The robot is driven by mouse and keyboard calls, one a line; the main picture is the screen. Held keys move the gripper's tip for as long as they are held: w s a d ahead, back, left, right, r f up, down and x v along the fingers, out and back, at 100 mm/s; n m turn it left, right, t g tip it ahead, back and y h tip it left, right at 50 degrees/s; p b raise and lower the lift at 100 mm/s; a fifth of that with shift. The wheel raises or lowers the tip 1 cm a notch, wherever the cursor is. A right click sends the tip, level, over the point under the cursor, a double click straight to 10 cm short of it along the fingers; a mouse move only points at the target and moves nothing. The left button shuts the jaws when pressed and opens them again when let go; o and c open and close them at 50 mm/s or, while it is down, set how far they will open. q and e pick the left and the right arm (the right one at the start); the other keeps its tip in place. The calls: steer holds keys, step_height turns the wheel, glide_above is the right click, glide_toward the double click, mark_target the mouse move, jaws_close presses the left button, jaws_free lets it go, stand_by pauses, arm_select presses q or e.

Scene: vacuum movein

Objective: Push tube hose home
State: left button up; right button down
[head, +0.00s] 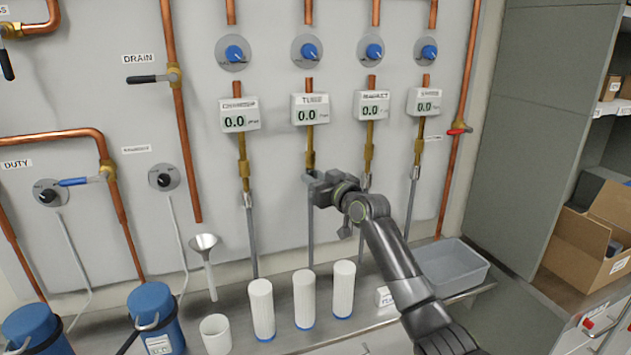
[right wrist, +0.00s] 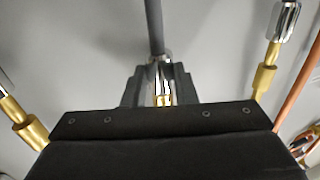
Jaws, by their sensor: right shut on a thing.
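The tube hose (head: 311,235) is a grey hose hanging below the second gauge from the left, labelled roughly "TUBE". My right gripper (head: 316,186) is shut around its upper end, just under the brass fitting (head: 310,155). In the right wrist view, the grey hose (right wrist: 155,28) runs to a shiny metal end between the fingers of my right gripper (right wrist: 160,88). A bit of brass (right wrist: 162,99) shows there against the metal end. The gripper body hides the rest of the joint, so I cannot tell how far the hose sits on the fitting. My left gripper is out of view.
Neighbouring hoses hang from brass fittings on both sides, one left (head: 250,235) and one right (head: 410,200). White cylinders (head: 303,300) stand on the bench below. A grey tray (head: 452,266) lies right of my arm. A funnel (head: 204,245) hangs left.

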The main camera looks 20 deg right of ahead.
steer(key=c, duration=1.4)
jaws_free()
steer(key=shift+r, duration=0.35)
steer(key=shift+o, duration=1.2)
steer(key=shift+f, duration=0.15)
steer(key=shift+s, duration=0.1)
steer(key=b+v, duration=0.3)
steer(key=v, duration=1.4)
steer(key=shift+f, duration=0.15)
steer(key=shift+s, duration=0.1)
